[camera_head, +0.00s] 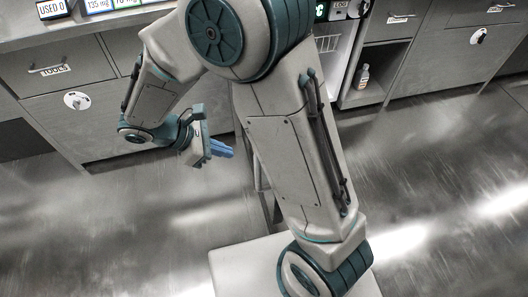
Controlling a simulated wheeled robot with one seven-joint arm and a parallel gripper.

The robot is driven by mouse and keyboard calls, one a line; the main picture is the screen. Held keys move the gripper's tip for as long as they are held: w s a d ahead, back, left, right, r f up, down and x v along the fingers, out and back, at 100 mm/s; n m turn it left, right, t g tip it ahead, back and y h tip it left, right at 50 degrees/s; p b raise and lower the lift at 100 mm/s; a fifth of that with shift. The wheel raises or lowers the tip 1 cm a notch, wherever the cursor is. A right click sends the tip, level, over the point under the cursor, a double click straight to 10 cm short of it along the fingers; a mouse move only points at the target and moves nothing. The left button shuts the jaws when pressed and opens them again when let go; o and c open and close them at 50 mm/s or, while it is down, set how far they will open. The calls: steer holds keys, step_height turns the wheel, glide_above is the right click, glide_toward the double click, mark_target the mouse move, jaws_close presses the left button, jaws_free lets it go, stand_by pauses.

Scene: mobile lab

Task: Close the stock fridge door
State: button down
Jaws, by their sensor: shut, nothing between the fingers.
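The stock fridge (331,43) appears behind my arm at the top centre, with a white wire basket or shelf visible in its open front and a small lit green display above. Most of the fridge is hidden by my arm. A thin grey panel edge with a dark lower part (262,184) shows just left of my upright arm link; it may be the fridge door standing open, but I cannot tell for sure. My gripper (226,149) has blue fingers, shut and empty, left of that panel, pointing right. Any contact is not visible.
A counter with labelled bins (54,9) runs along the top left, above a drawer marked TOOLS (50,69). An open cubby right of the fridge holds a small bottle (363,76). More drawers (425,66) stand at the right. The grey floor is clear.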

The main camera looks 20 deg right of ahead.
steer(key=d+r+b+x, duration=0.1)
steer(key=b+x, duration=0.3)
steer(key=x, duration=0.8)
steer(key=shift+d+r+b, duration=0.15)
steer(key=shift+d+b, duration=0.15)
steer(key=shift+d, duration=0.35)
steer(key=shift+w, duration=0.15)
